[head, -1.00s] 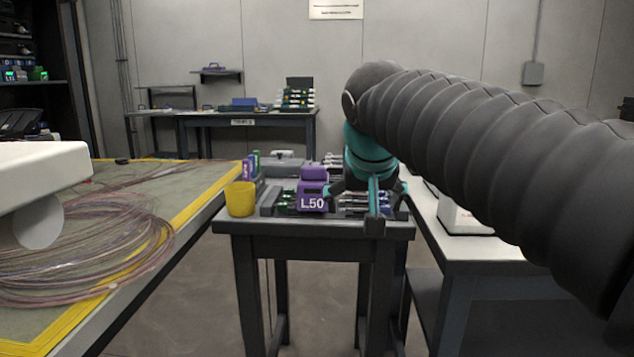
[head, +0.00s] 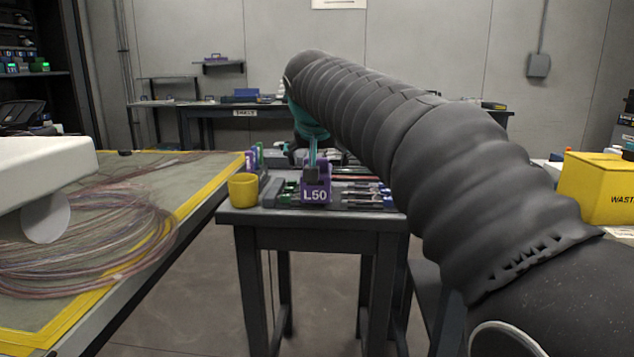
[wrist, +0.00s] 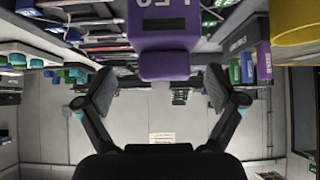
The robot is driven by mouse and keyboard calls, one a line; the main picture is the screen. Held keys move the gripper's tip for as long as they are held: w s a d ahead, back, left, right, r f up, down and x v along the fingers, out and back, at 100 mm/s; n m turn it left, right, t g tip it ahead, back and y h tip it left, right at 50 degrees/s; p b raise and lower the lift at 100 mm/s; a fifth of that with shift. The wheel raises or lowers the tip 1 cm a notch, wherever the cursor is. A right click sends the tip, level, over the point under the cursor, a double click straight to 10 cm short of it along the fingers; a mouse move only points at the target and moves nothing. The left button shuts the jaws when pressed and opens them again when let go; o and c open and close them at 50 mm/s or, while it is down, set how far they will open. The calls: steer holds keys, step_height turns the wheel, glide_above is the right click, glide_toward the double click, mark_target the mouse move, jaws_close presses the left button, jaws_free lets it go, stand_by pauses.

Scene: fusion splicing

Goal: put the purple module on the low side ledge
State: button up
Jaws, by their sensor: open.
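The purple module (head: 316,196), labelled L50, stands on the small dark table among rows of small parts. It also shows in the wrist view (wrist: 165,30) at the top, with its narrower purple block pointing towards the gap between my fingers. My gripper (head: 312,166) is at the module, partly in front of its top in the head view. In the wrist view my gripper (wrist: 160,92) is open, its fingers spread wide and nothing between the pads. I cannot tell for sure which surface is the low side ledge; a low surface (head: 165,103) lies left of the back bench.
A yellow cup (head: 243,188) stands at the small table's left edge. A bench with coiled fibre (head: 90,235) is on the left. A yellow waste box (head: 600,188) is on the right. A wall shelf (head: 222,66) holds a purple item.

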steer(key=shift+a+x, duration=0.1)
steer(key=shift+x, duration=1.35)
steer(key=shift+a+x, duration=0.15)
steer(key=shift+x, duration=1.25)
steer(key=shift+w+r, duration=0.1)
steer(key=shift+r, duration=0.05)
steer(key=c, duration=1.5)
